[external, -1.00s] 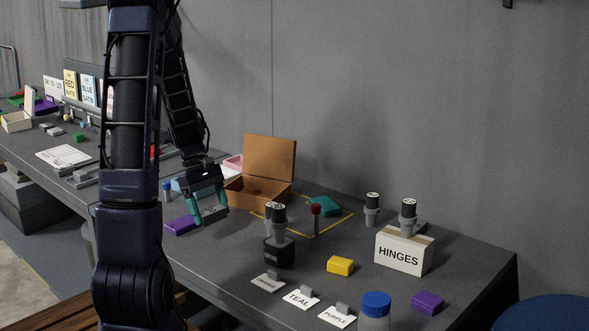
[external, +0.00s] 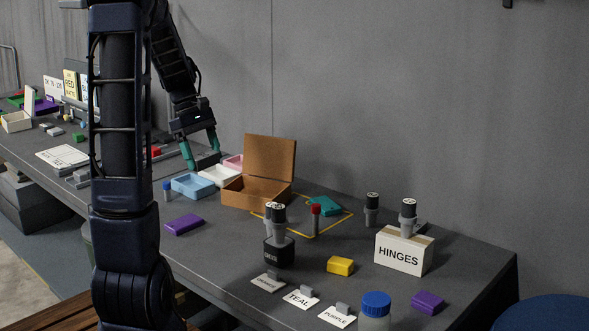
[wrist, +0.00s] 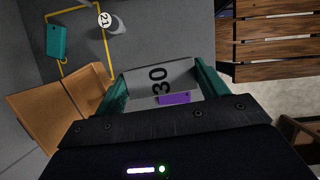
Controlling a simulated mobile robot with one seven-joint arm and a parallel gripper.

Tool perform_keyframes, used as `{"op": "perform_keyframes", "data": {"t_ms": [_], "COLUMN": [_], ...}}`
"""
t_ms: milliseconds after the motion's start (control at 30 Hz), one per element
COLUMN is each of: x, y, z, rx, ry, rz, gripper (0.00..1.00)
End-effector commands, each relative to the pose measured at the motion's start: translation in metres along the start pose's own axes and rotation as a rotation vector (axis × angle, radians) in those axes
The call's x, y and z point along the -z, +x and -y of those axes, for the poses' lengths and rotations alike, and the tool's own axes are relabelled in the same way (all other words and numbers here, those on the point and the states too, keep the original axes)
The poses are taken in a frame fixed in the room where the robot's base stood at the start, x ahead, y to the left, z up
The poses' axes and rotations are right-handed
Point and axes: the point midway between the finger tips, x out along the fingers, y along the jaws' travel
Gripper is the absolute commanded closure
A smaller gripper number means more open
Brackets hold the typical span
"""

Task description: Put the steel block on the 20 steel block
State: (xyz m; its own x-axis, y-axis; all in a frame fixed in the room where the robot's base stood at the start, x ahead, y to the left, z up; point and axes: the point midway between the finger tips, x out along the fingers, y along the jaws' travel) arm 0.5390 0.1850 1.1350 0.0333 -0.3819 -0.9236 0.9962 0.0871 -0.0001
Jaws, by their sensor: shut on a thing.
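My gripper (external: 203,160) has teal fingers and is shut on a grey steel block. In the wrist view the block (wrist: 185,75) lies between the two fingers and shows a black "30". In the external view it hangs above the workbench, near the white and blue trays, left of the wooden box. Several grey steel blocks (external: 77,178) lie on the left part of the bench, partly hidden behind my arm. Their numbers are too small to read, so I cannot tell which is the 20 block.
A blue tray (external: 193,186), a white tray (external: 220,176) and an open wooden box (external: 257,190) stand close to my gripper. A purple block (external: 184,224) lies in front. The HINGES box (external: 403,252) and capped grey cylinders stand to the right.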

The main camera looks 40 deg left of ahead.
Motion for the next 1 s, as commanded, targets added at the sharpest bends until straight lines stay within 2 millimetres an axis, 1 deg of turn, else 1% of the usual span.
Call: {"op": "perform_keyframes", "data": {"t_ms": [33, 67, 167, 200, 267, 300, 367, 400, 500, 600, 700, 833, 933, 1000], "x": [0.013, 0.022, 0.056, 0.072, 0.096, 0.111, 0.134, 0.149, 0.184, 0.212, 0.233, 0.249, 0.256, 0.26], "y": [-0.006, -0.01, -0.026, -0.034, -0.045, -0.053, -0.065, -0.072, -0.091, -0.106, -0.118, -0.126, -0.124, -0.117], "z": [-0.002, -0.003, -0.005, -0.005, -0.004, -0.003, 0.0, 0.003, 0.012, 0.021, 0.031, 0.037, 0.04, 0.041], "rx": [-0.027, -0.047, -0.127, -0.161, -0.216, -0.25, -0.301, -0.335, -0.411, -0.474, -0.521, -0.557, -0.566, -0.568], "ry": [-0.062, -0.109, -0.301, -0.387, -0.515, -0.599, -0.721, -0.801, -0.985, -1.137, -1.251, -1.339, -1.367, -1.374], "rz": [-0.002, -0.002, -0.002, -0.001, -0.002, -0.002, -0.002, -0.002, -0.002, -0.001, -0.002, -0.002, -0.001, 0.0], "gripper": [0.62, 0.62, 0.62, 0.62, 0.62, 0.62, 0.62, 0.62, 0.62, 0.62, 0.62, 0.62, 0.62, 0.62]}}
